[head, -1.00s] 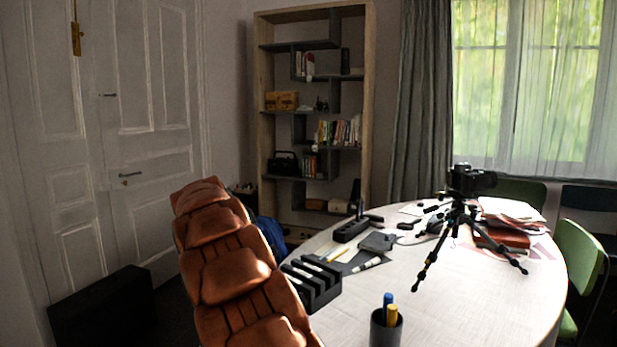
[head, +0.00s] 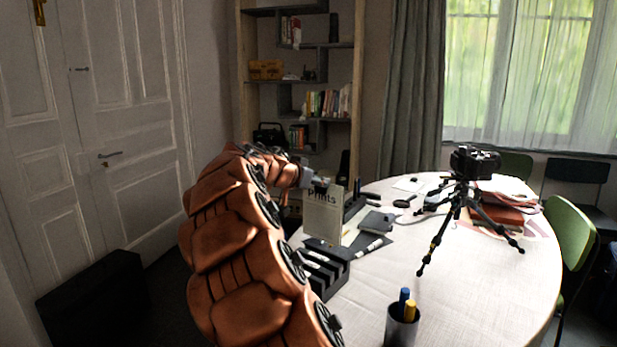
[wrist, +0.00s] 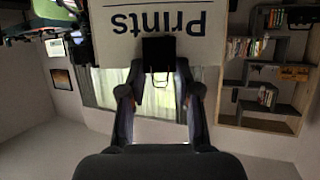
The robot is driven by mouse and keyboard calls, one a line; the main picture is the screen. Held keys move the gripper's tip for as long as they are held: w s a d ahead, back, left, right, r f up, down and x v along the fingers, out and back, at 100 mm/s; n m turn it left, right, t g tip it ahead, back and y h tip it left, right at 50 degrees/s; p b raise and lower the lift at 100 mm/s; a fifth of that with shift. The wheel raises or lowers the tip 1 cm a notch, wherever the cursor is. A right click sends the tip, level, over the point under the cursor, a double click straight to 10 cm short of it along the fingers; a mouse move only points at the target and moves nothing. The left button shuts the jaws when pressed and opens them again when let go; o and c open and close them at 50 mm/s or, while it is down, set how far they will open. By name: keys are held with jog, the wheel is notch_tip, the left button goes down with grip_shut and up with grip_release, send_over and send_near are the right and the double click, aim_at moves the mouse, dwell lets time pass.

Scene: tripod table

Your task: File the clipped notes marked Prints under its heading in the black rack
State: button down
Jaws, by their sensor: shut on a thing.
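The clipped notes are a pale sheet headed Prints (head: 322,218), held upright just above and behind the black rack (head: 327,272) in the head view. In the wrist view the notes (wrist: 198,47) appear upside down, with a black clip (wrist: 158,55) at their edge. My gripper (wrist: 158,92) is shut on that clip. In the head view my gripper (head: 318,184) is at the top of the notes, partly hidden by my arm. The rack stands at the left edge of the table with several slots; pale labels show on it, too small to read.
A cup with a blue and a yellow pen (head: 402,326) stands at the front of the table (head: 460,285).

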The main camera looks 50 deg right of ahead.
aim_at(320, 193)
jog(key=shift+d+r, duration=0.15)
jog(key=shift+d, duration=0.25)
jog(key=shift+f, duration=1.8)
jog(key=shift+f+p, duration=0.15)
jog(key=shift+p, duration=0.25)
jog(key=shift+f, duration=0.35)
jog(key=shift+f+b, duration=3.1)
jog(key=shift+b, duration=1.05)
jog(key=shift+f+b, duration=1.15)
jog(key=shift+b, duration=0.15)
jog(key=c, duration=0.7)
grip_release()
